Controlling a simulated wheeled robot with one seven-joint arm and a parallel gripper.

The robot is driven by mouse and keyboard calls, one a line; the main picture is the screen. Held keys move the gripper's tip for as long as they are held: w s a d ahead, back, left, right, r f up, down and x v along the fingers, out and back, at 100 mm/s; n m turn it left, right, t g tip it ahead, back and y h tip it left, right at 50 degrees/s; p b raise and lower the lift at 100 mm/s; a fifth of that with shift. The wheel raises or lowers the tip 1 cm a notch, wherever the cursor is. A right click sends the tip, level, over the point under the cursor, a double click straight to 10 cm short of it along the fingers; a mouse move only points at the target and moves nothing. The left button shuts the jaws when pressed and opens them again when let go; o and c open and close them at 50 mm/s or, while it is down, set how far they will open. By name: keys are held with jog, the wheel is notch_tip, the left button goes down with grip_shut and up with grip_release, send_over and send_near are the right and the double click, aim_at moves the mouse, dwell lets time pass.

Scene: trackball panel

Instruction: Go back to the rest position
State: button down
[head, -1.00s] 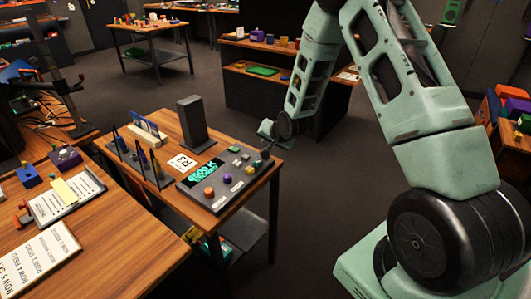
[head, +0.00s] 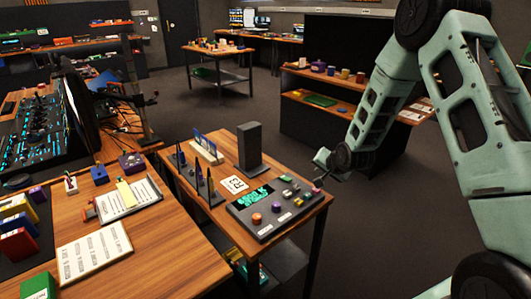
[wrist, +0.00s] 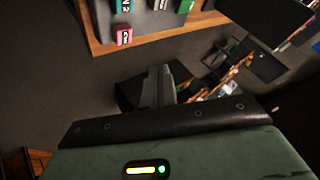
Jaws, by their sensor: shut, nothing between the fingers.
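The dark trackball panel (head: 290,222) lies on a small wooden table (head: 318,208). It has a lit green display (head: 250,197), an orange ball (head: 256,218), a purple ball (head: 275,205) and several small buttons. My gripper (head: 318,182) is small in the head view, at the panel's far right edge. It looks shut and holds nothing. Whether its tip touches the panel I cannot tell.
A black upright box (head: 249,147) and dividers (head: 207,185) stand behind the panel. A larger desk with clipboards (head: 95,252) is at left. A dark shelf unit (head: 335,55) stands behind my arm. Grey floor is open between the tables. Labelled blocks (wrist: 124,36) show in the wrist view.

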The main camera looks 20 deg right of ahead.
jog(key=s+a+r+n+g+y, duration=0.15)
jog(key=s+a+r+n, duration=0.35)
jog(key=a, duration=0.6)
jog(key=s+a+r+n+g+y, duration=0.1)
jog(key=s+a+r+n+g, duration=0.2)
jog(key=s+a+r, duration=0.55)
jog(key=s+a+r+n+g, duration=0.1)
jog(key=s+a+n, duration=0.3)
jog(key=s, duration=0.8)
jog(key=s+a+r+n+g+h, duration=0.1)
jog(key=s+a+n+g, duration=0.2)
jog(key=s, duration=0.9)
jog(key=shift+s+a+r+n+g, duration=0.2)
jog(key=shift+s+a+n+g, duration=0.15)
jog(key=shift+a+n, duration=0.75)
